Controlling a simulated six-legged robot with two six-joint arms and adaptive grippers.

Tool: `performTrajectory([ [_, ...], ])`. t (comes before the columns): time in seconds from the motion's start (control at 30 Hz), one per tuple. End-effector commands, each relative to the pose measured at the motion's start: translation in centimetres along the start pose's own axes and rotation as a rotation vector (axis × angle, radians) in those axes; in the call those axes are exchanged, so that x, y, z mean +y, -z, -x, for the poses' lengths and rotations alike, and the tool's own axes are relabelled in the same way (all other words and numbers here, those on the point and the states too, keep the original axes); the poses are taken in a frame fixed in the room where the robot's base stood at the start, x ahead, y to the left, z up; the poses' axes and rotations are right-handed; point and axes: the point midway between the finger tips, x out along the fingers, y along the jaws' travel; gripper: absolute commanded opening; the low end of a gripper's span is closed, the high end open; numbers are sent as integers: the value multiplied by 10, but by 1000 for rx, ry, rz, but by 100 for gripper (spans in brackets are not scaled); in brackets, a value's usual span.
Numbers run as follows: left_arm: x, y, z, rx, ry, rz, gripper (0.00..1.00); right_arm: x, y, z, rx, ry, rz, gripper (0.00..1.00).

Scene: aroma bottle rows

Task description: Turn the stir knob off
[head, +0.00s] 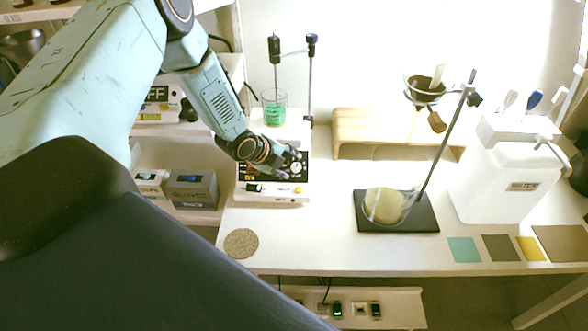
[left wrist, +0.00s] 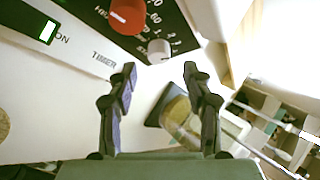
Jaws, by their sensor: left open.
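The stirrer unit (head: 272,194) stands on the white bench with a black control panel, below the beaker of green liquid (head: 275,112). In the left wrist view its panel shows a red knob (left wrist: 127,15) and a smaller white knob (left wrist: 159,50) with numbers around it. I cannot read which knob is the stir one. My left gripper (head: 293,163) is over the right part of the panel. In the left wrist view the gripper (left wrist: 160,72) is open and empty, its fingers apart just below the white knob.
To the right are a flask (head: 387,204) on a black stand base (head: 425,219) and a white water container (head: 500,185). A round cork mat (head: 241,243) lies front left. The bench front middle is clear.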

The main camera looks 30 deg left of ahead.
Motion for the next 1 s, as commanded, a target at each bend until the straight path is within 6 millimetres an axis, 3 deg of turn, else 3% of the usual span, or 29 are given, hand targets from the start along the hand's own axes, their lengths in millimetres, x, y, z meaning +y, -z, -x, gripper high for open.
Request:
performTrajectory([
  [0.1,2,0,-20,1,-1,-4,50,0,0,-8,0,0,0,40],
  [0.23,1,0,-32,1,0,-3,50,0,0,-11,1,0,0,40],
  [0.63,-1,0,-38,2,1,1,50,0,0,-11,0,0,0,40],
  [1.0,-1,0,-37,2,1,1,18,0,0,-11,1,0,0,40],
])
